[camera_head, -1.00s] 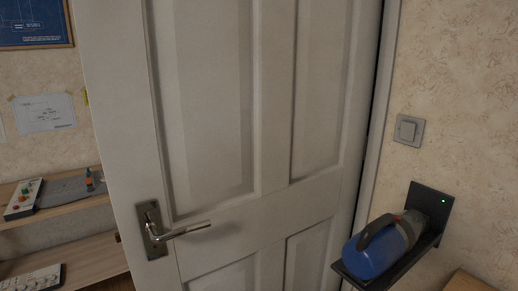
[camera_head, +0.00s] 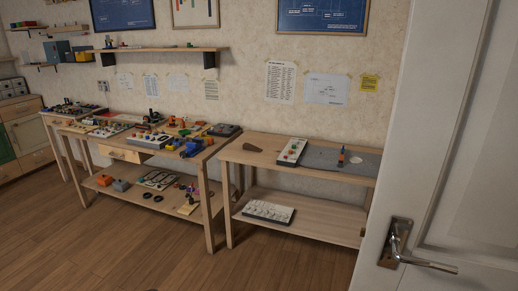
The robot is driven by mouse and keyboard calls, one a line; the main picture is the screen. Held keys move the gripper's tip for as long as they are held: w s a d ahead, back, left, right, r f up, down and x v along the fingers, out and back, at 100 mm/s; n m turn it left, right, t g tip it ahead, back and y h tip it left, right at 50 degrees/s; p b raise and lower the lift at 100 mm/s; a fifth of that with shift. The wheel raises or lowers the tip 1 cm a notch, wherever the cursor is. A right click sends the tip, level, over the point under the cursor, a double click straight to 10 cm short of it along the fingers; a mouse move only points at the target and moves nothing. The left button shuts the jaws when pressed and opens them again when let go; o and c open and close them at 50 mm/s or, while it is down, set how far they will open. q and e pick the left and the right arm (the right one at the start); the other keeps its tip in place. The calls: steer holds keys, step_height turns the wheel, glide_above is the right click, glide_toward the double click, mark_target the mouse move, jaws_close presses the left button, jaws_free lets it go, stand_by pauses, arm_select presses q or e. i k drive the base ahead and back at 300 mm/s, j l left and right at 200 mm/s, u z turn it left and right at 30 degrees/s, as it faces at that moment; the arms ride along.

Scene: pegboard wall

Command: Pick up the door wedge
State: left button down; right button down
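A small dark brown, tapered piece that looks like the door wedge (camera_head: 252,147) lies on the top of the right-hand wooden table (camera_head: 232,154), near its left end. It is small in the picture, so its exact shape is hard to tell. Neither of my grippers is in view.
A white door (camera_head: 431,160) with a metal handle (camera_head: 398,250) stands open at the right. A button panel (camera_head: 292,151) and a grey mat (camera_head: 325,158) lie right of the brown piece. A cluttered workbench (camera_head: 128,153) stands to the left. The wooden floor (camera_head: 150,255) in front is clear.

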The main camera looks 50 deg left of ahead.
mark_target(247, 147)
steer(key=u, duration=1.8)
steer(key=z, duration=0.25)
steer(key=i+j+z, duration=0.5)
steer(key=j+z, duration=0.15)
steer(key=z, duration=0.2)
steer(key=i+j+z, duration=0.2)
steer(key=j+z, duration=0.2)
